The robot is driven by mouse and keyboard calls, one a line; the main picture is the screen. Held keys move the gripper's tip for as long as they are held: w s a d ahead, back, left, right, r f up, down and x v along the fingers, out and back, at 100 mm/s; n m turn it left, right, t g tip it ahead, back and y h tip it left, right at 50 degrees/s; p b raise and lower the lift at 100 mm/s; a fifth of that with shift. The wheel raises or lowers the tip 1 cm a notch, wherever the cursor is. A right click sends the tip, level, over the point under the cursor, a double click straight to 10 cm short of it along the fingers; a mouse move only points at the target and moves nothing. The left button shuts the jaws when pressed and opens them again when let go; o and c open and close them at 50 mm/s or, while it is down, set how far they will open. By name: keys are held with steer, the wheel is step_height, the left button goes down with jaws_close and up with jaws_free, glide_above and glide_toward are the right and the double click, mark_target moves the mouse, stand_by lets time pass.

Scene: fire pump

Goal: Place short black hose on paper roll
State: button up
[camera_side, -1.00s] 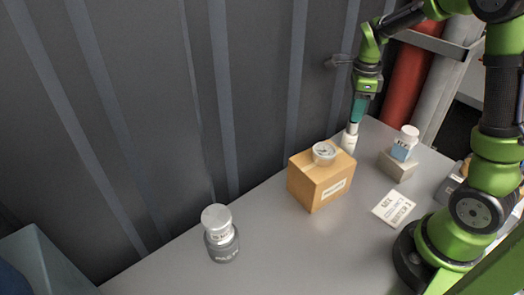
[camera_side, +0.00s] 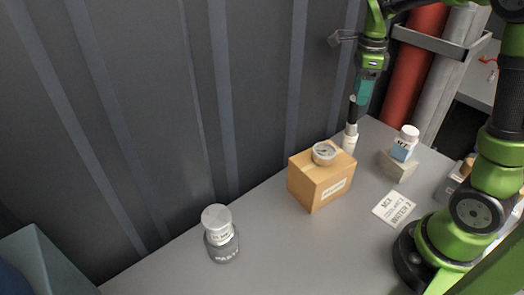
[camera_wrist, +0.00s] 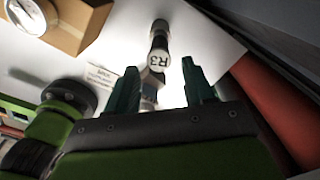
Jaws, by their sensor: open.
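The short black hose (camera_side: 354,111) stands upright, slightly tilted, above the white paper roll (camera_side: 349,138) at the back of the table. Their ends appear to meet, but I cannot tell the exact contact. My gripper (camera_side: 361,98) is at the hose's upper end, with its teal fingers pointing down. In the wrist view, my gripper (camera_wrist: 163,92) is open, with its two fingers apart. The hose (camera_wrist: 159,43) shows just beyond the fingertips, with a white "R3" label on its near end. The paper roll is hard to make out in that view.
A cardboard box (camera_side: 320,184) with a round gauge (camera_side: 324,152) on top stands left of the roll. A grey block (camera_side: 397,166) with a blue-labelled bottle (camera_side: 404,143) is to the right. A sign (camera_side: 393,208) lies in front. A jar (camera_side: 220,234) stands far left.

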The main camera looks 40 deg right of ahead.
step_height(320, 180, up, 6)
steer(key=shift+f, duration=0.2)
steer(key=shift+a+r, duration=0.1)
steer(key=shift+r, duration=0.15)
steer(key=s+a+n+t+y, duration=0.1)
steer(key=s+a+n+t, duration=0.2)
steer(key=a+n, duration=0.6)
steer(key=s+a+n+t+y, duration=0.1)
steer(key=s+a+n+t, duration=0.3)
steer(key=s+a+n, duration=0.4)
steer(key=a+n, duration=0.1)
steer(key=n, duration=0.5)
steer(key=shift+f+n, duration=0.15)
steer(key=shift+n, duration=0.25)
